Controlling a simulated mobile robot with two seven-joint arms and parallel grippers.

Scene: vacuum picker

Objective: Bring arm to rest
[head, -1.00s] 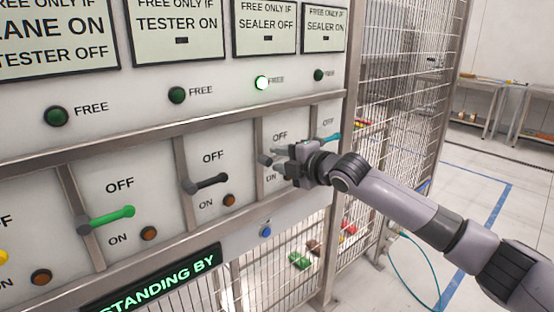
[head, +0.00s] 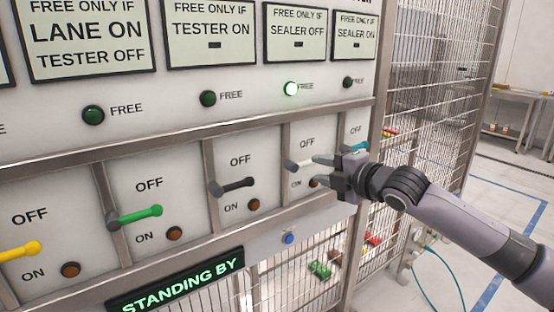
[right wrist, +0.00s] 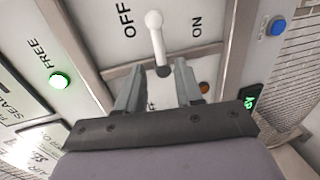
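My right gripper (head: 318,171) is in front of the switch panel, at the white lever's bay. Its fingers are spread and hold nothing; the right wrist view shows the gap between them (right wrist: 158,84). The white lever (right wrist: 156,38) lies just beyond the fingertips in that view, and it shows in the head view (head: 297,164) beside the upper finger. Whether finger and lever touch I cannot tell. My right arm reaches in from the lower right. My left gripper is not in view.
The panel also carries a yellow lever (head: 22,250), a green lever (head: 140,214), a dark lever (head: 235,185) and a teal lever (head: 359,146). The FREE lamp above the white lever is lit (head: 291,89). A sign (head: 178,281) reads STANDING BY. Mesh fencing (head: 430,70) stands right of the panel.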

